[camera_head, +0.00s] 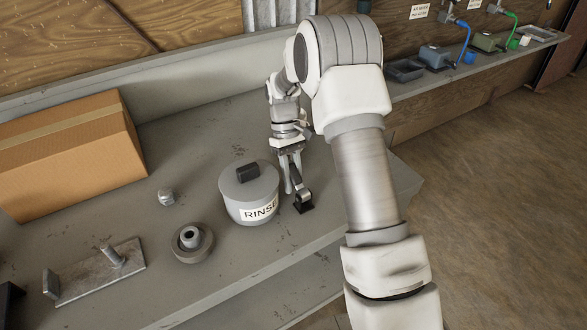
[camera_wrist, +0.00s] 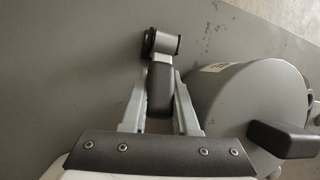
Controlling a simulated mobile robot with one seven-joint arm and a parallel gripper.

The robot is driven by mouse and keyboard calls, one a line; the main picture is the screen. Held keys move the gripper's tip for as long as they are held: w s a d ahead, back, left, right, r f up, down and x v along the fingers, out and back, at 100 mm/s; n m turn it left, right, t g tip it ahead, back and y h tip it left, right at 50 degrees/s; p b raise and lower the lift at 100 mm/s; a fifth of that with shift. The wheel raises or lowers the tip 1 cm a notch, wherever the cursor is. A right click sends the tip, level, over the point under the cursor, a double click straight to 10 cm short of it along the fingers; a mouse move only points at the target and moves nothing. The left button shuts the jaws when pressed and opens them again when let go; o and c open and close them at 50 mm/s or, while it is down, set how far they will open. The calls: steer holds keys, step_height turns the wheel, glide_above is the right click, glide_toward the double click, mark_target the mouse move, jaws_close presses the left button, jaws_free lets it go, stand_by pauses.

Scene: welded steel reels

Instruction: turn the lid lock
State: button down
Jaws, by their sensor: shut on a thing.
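A lever with a dark grip (camera_wrist: 160,90) and a grey cylindrical pivot (camera_wrist: 166,42) is between my fingers in the wrist view. My gripper (camera_wrist: 160,100) is shut on the dark grip. In the head view the lever (camera_head: 296,182) rises from a small black base (camera_head: 305,207) on the bench, and my gripper (camera_head: 290,176) reaches down over it. Just left of it stands a grey round pot (camera_head: 236,210) labelled RINSE, its lid (camera_head: 262,187) on, with a black block (camera_head: 248,172) on top. The pot also shows at the right of the wrist view (camera_wrist: 235,105).
A cardboard box (camera_head: 70,155) stands at the bench's back left. A hex nut (camera_head: 166,197), a round flanged part (camera_head: 192,243) and a metal plate with a peg (camera_head: 100,272) lie left of the pot. The bench's front edge is close to the lever.

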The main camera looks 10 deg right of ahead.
steer(key=shift+f+g+p, duration=0.15)
steer(key=shift+g+p, duration=0.25)
steer(key=shift+p, duration=0.05)
stand_by(0.3)
steer(key=c, duration=0.7)
jaws_free()
steer(key=shift+f, duration=0.1)
steer(key=p+v, duration=0.1)
steer(key=v, duration=0.7)
steer(key=p+v, duration=0.1)
steer(key=v, duration=0.8)
steer(key=shift+w+a, duration=0.2)
steer(key=shift+w, duration=0.1)
